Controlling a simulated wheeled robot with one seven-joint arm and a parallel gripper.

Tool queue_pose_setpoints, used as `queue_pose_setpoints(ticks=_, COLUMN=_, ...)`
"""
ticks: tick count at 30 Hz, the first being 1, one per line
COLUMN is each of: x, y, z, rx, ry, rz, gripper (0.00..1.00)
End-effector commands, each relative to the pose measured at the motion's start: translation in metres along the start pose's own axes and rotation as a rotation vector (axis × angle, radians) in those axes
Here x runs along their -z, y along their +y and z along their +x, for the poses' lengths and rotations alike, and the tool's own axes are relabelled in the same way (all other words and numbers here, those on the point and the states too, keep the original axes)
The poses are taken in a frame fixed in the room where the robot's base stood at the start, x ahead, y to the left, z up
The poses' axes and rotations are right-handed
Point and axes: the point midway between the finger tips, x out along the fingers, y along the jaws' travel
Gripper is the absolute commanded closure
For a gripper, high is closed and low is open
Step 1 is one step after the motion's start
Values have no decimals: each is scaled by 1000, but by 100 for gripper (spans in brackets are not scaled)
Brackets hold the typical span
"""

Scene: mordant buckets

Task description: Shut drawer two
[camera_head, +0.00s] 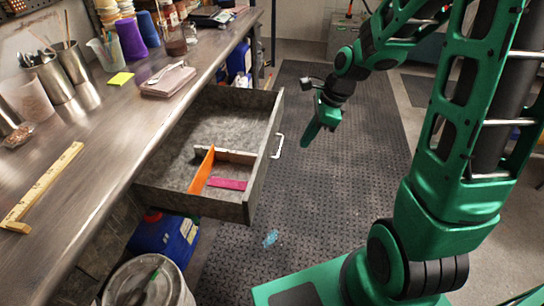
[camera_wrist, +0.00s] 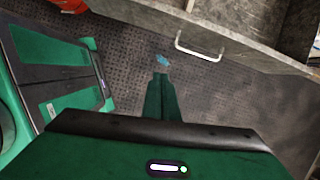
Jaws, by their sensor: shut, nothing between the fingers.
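A grey drawer (camera_head: 249,197) stands pulled out from under the workbench, open at the top. Inside are an orange divider (camera_head: 202,169), a grey divider and a magenta strip (camera_head: 227,184). A white handle (camera_head: 279,146) sits on its front face; the handle also shows at the top of the wrist view (camera_wrist: 199,52). My gripper (camera_head: 309,144) is shut and empty, pointing down in front of the drawer, to the right of the handle and apart from it. In the wrist view its closed green fingers (camera_wrist: 161,78) are over the floor. No drawer number is readable.
The workbench (camera_head: 105,140) on the left carries cups, jars, a pouch (camera_head: 168,81) and a wooden ruler (camera_head: 42,188). A blue container (camera_head: 165,238) and a white bucket (camera_head: 148,285) stand below the drawer. The dark floor mat (camera_head: 345,180) is mostly clear.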

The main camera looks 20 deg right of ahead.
Motion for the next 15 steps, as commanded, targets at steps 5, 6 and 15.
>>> queue_pose_setpoints(ticks=5, x=-16, y=-8, z=18, rx=-10, ry=-49, rz=139, gripper=100)
queue_pose_setpoints(ticks=6, x=-18, y=-9, z=20, rx=-11, ry=-53, rz=154, gripper=100)
queue_pose_setpoints(ticks=15, x=-21, y=-8, z=51, rx=-16, ry=-57, rz=166, gripper=100)
